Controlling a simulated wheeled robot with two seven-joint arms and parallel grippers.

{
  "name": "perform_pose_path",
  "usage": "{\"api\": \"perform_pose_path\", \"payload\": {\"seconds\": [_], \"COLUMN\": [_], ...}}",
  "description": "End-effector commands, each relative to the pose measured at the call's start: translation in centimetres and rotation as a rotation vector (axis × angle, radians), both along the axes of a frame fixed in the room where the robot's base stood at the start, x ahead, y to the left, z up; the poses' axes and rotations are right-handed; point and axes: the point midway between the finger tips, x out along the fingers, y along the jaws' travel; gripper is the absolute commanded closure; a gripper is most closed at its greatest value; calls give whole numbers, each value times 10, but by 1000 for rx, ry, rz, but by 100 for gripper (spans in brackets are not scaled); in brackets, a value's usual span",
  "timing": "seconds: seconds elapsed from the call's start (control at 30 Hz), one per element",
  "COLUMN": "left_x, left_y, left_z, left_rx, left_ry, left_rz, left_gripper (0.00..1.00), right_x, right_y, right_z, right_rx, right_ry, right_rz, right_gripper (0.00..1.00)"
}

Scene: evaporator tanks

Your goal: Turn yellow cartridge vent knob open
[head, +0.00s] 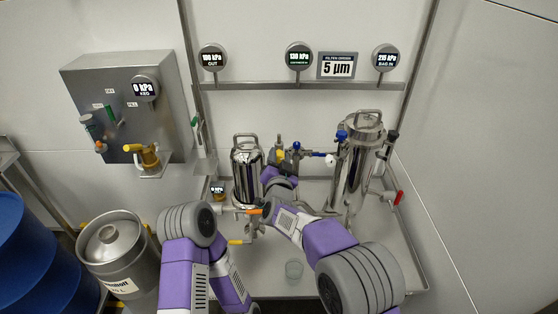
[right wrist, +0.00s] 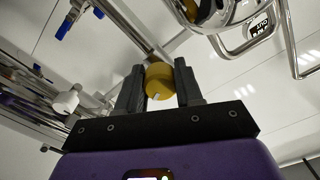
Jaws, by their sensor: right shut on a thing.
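The yellow cartridge vent knob (right wrist: 159,80) is a short round knob with a small white mark on its face. It sits between the two dark fingers of my right gripper (right wrist: 160,88), which is shut on it. In the head view a small patch of yellow (head: 281,155) shows just beyond my right wrist, beside the steel cartridge housing (head: 247,172) at the centre. My right arm largely hides that gripper there. My left arm is at the lower left, and its gripper is not in view.
A second, taller steel housing (head: 357,160) with blue and red handles stands to the right. A pipe with blue valves (head: 297,148) runs between the housings. Orange and yellow handles (head: 240,242) sit below the cartridge housing. A clear cup (head: 294,269) stands on the steel tray.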

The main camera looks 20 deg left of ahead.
Motion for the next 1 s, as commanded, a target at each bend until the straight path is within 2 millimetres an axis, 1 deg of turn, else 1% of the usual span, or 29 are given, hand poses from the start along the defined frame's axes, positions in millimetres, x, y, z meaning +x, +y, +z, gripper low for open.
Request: {"api": "perform_pose_path", "payload": {"seconds": [0.03,0.2,0.5,0.7,1.0], "left_x": [0,0,0,0,0], "left_y": [0,0,0,0,0], "left_z": [0,0,0,0,0], "left_rx": [0,0,0,0,0], "left_ry": [0,0,0,0,0], "left_rz": [0,0,0,0,0], "left_gripper": [57,57,57,57,57], "right_x": [0,0,-1,-1,-2], "right_y": [0,0,2,2,3], "right_z": [-3,-3,-3,-3,-3], "right_rx": [40,167,315,358,369], "right_ry": [19,57,99,112,115], "right_rz": [0,2,3,3,3], "right_gripper": [95,95,95,95,95]}}
